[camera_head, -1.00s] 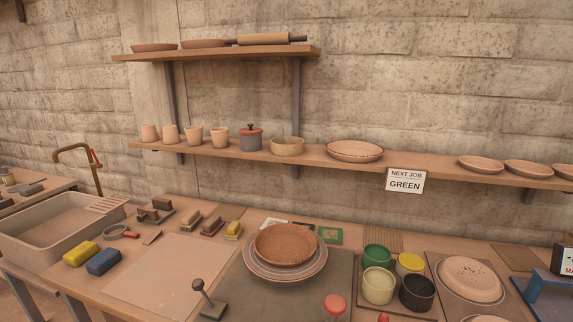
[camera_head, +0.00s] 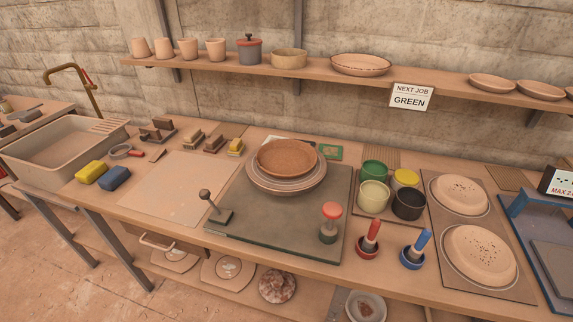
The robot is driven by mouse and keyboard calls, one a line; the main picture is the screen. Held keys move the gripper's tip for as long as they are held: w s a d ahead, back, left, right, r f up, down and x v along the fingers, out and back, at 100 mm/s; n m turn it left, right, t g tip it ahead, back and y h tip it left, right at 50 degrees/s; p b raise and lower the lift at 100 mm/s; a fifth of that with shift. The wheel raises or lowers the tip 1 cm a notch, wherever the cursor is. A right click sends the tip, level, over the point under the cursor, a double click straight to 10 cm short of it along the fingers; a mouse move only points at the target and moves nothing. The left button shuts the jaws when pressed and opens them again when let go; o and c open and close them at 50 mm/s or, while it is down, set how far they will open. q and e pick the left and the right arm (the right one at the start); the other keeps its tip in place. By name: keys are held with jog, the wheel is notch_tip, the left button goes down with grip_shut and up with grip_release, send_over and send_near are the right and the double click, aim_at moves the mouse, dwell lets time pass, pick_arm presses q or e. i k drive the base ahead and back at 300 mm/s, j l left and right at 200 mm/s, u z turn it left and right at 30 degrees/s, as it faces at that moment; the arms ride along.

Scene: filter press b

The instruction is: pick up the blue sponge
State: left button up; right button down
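The blue sponge (camera_head: 115,178) is a small dark blue block lying on the wooden worktop, just right of a yellow sponge (camera_head: 91,172) and near the sink. It lies left of a pale square board, and nothing covers it. Neither of my grippers shows in the head view.
The stone sink (camera_head: 60,150) stands left of the sponges. A pale board (camera_head: 180,187), a stack of plates with a brown dish (camera_head: 287,158), glaze pots (camera_head: 373,194) and a red-topped stamp (camera_head: 331,222) lie to the right. A shelf (camera_head: 300,78) with cups runs along the wall.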

aim_at(113, 178)
jog(key=u, duration=1.3)
